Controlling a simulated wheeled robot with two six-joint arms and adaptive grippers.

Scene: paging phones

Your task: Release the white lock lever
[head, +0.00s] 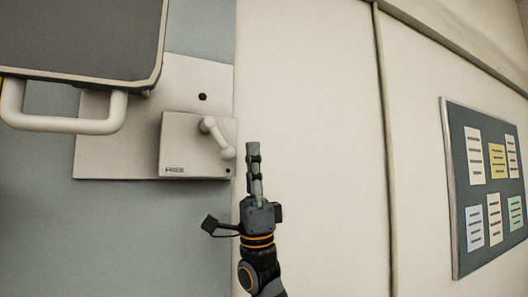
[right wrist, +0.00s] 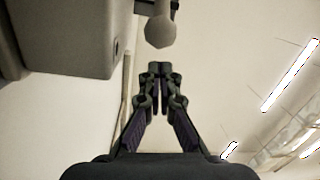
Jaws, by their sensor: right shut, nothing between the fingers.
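The white lock lever (head: 217,137) sits on the right part of a white box marked FREE (head: 180,150). It slants down to the right and ends in a round knob. In the right wrist view the lever's knob (right wrist: 160,32) hangs at the top, just beyond my fingertips. My right gripper (head: 253,146) is shut and empty, pointing up, just right of the knob in the head view. In the right wrist view my right gripper (right wrist: 160,70) shows a small gap to the knob. My left gripper is in neither view.
A dark panel (head: 80,35) with a white handle (head: 65,124) juts out at the upper left. The box sits on a white backing plate (head: 100,150). A notice board (head: 485,185) hangs at the far right. The wall between is bare.

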